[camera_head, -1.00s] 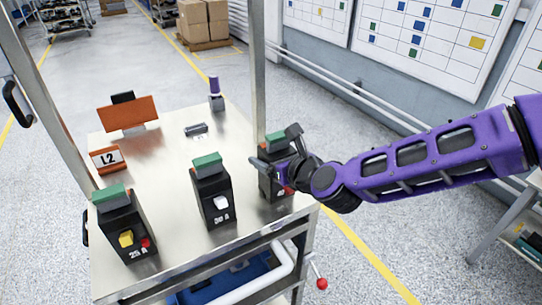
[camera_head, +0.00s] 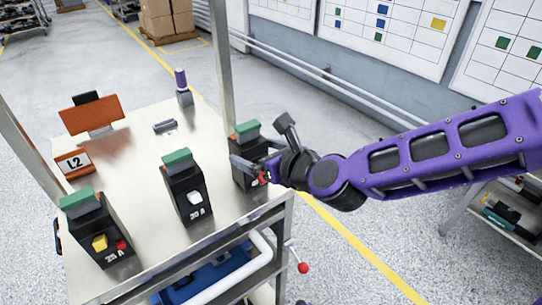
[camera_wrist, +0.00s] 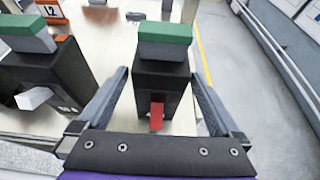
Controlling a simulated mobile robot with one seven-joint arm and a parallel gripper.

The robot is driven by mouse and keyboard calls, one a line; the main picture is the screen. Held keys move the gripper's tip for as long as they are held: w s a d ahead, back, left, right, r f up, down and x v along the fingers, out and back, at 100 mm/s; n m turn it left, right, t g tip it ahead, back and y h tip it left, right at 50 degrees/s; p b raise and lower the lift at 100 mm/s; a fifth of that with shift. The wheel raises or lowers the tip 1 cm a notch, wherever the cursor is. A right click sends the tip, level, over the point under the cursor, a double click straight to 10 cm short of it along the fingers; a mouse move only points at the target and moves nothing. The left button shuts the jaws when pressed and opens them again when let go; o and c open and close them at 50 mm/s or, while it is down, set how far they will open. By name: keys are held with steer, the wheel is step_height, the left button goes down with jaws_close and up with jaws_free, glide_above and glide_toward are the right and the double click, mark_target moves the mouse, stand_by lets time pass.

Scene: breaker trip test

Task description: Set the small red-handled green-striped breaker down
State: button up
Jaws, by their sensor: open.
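The small breaker with a green stripe (camera_head: 247,130) stands upright on the bench top near its right front corner. In the wrist view its black body (camera_wrist: 161,85) and red handle (camera_wrist: 156,115) face me, with the green band across its top. My gripper (camera_wrist: 158,78) is open, with one finger on each side of the breaker and gaps visible beside the body. In the head view my gripper (camera_head: 256,169) hides part of the breaker's front.
A white-handled breaker (camera_head: 184,187) stands to the left, and a larger yellow-handled breaker (camera_head: 98,232) farther left. The bench (camera_head: 145,150) has an L2 sign (camera_head: 74,163), an orange panel (camera_head: 92,115) and a purple-topped item (camera_head: 182,86). A metal post (camera_head: 222,70) rises behind the breaker.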

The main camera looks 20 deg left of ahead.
steer(key=b+v, duration=0.1)
steer(key=v, duration=0.1)
steer(key=shift+s+d, duration=0.15)
steer(key=shift+d, duration=0.15)
steer(key=shift+b+v, duration=0.9)
steer(key=shift+b, duration=0.3)
steer(key=shift+s+d+r+b, duration=0.25)
steer(key=shift+s+d+b, duration=0.1)
steer(key=shift+b, duration=0.25)
